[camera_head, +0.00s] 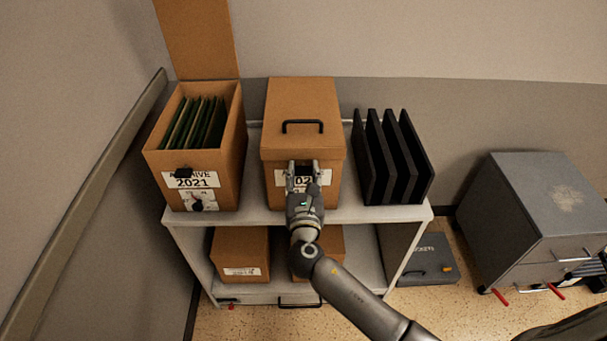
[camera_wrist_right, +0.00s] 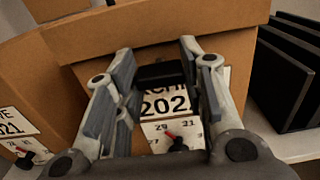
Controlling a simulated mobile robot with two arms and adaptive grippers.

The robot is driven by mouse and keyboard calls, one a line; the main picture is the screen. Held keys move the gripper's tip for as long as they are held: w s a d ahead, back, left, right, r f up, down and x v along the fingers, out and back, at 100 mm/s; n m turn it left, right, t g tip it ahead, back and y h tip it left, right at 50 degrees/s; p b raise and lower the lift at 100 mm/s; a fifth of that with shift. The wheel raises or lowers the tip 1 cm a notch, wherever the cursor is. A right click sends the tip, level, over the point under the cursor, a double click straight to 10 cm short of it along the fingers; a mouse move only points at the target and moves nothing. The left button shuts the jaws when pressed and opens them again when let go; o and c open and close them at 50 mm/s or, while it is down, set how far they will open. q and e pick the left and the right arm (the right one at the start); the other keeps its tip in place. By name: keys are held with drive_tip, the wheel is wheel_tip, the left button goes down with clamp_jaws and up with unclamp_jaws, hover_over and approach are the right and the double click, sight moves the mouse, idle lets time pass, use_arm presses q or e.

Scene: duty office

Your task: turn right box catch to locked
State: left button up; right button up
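The right box (camera_head: 303,100) is brown cardboard with its lid on and stands on the top shelf. In the right wrist view its front (camera_wrist_right: 235,50) carries a white label, a black fitting (camera_wrist_right: 163,75), and a small dial (camera_wrist_right: 178,145) with a red pointer below it. I cannot tell which of these parts is the catch. My right gripper (camera_head: 303,167) is at the box front, fingers apart, one on each side of the black fitting; contact cannot be told. It hides part of the label in the head view. My left gripper is not in view.
An open box (camera_head: 235,150) of green files, labelled 2021, stands left on the shelf unit (camera_head: 240,217). Several black folders (camera_head: 392,160) stand right. More boxes (camera_head: 240,250) sit on the lower shelf. A grey cabinet (camera_head: 550,215) stands on the floor at right.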

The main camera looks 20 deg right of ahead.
drive_tip(key=shift+c, duration=0.7)
drive_tip(key=shift+m, duration=0.4)
drive_tip(key=m+b, duration=0.1)
drive_tip(key=m, duration=0.1)
drive_tip(key=shift+f+m+b, duration=0.15)
drive_tip(key=shift+m+b, duration=0.15)
drive_tip(key=shift+m, duration=0.1)
drive_tip(key=m+b, duration=0.2)
drive_tip(key=m, duration=0.3)
drive_tip(key=shift+b, duration=0.3)
drive_tip(key=shift+m+b, duration=2.2)
drive_tip(key=shift+m, duration=2.5)
